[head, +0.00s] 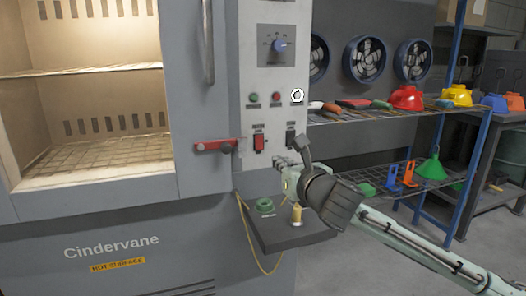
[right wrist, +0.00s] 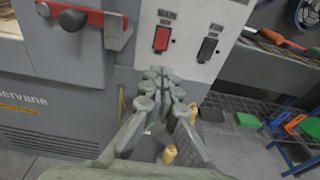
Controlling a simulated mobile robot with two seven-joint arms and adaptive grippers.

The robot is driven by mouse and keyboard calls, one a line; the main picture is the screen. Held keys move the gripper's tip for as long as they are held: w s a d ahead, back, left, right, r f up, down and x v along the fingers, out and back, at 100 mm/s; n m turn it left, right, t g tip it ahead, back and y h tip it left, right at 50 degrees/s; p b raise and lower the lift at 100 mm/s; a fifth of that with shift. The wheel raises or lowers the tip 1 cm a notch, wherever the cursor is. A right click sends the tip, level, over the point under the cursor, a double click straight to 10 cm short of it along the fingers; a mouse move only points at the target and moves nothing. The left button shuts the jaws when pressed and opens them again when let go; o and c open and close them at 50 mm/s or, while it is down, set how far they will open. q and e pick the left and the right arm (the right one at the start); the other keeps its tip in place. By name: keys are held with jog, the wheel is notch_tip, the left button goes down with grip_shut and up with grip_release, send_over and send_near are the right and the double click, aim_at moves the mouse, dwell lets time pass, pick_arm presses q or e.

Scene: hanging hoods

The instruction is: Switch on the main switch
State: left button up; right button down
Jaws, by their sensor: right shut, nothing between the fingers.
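A white control panel (head: 270,70) stands right of the oven opening. Low on it are a red rocker switch (head: 259,144) and a black rocker switch (head: 291,139); they also show in the right wrist view as the red rocker (right wrist: 161,39) and the black rocker (right wrist: 207,48). My right gripper (head: 281,163) is shut and empty, just below the rockers. In the right wrist view its fingertips (right wrist: 158,73) lie below the red rocker, apparently apart from it. My left gripper is out of view.
A blue knob (head: 280,46) and small buttons sit higher on the panel. A red latch handle (head: 212,146) juts out at left. A small grey ledge (head: 275,235) with a green ring (head: 265,205) lies below. Blue shelving (head: 470,165) stands at right.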

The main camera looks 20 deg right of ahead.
aim_at(260, 148)
jog(key=w, duration=0.4)
jog(key=w+f, duration=0.1)
jog(key=w, duration=0.6)
jog(key=shift+w+a+f, duration=0.2)
jog(key=shift+w+a, duration=0.05)
jog(key=shift+w, duration=0.4)
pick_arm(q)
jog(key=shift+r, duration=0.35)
pick_arm(e)
jog(key=shift+f, duration=0.1)
jog(key=shift+w+f+t+b, duration=0.2)
jog(key=shift+w+t+b, duration=0.2)
jog(key=shift+b, duration=0.4)
jog(key=shift+s+r, duration=0.1)
jog(key=shift+r, duration=0.1)
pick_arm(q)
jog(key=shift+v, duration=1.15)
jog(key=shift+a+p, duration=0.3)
